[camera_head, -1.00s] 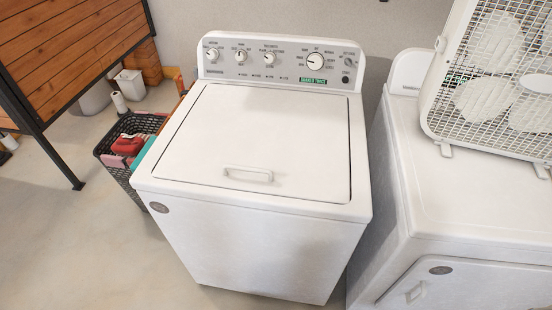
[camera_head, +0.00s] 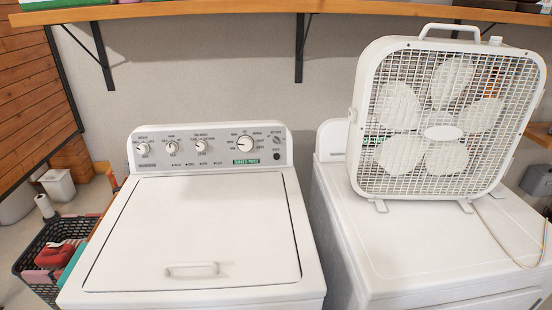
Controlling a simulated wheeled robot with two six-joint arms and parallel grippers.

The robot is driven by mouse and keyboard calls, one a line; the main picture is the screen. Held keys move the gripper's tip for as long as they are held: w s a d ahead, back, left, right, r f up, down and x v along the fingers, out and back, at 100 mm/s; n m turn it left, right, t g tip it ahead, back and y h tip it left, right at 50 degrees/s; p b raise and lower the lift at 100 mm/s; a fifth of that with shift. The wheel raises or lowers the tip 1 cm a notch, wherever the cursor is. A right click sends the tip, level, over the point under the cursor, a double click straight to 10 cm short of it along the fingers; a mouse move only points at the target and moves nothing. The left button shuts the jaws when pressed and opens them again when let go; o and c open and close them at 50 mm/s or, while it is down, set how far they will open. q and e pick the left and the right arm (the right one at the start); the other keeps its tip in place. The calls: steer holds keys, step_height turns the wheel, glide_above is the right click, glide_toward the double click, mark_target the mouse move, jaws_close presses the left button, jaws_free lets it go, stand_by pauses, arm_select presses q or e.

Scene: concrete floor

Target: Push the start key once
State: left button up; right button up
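The white top-load washing machine (camera_head: 206,272) stands left of centre with its lid closed. Its grey control panel (camera_head: 215,150) runs along the back of the top and carries several round knobs, a large dial (camera_head: 245,143) and a green label (camera_head: 246,162). At the panel's right end, a small dark round button (camera_head: 277,155) sits below a small knob (camera_head: 277,141). It looks like the start key, but its lettering is too small to read. Neither of my grippers shows in the head view.
A white box fan (camera_head: 440,133) stands on the white machine (camera_head: 400,262) to the right. A wooden shelf (camera_head: 230,12) on dark brackets hangs above. A dark basket (camera_head: 35,262) with a red item is at left. The washer lid is clear.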

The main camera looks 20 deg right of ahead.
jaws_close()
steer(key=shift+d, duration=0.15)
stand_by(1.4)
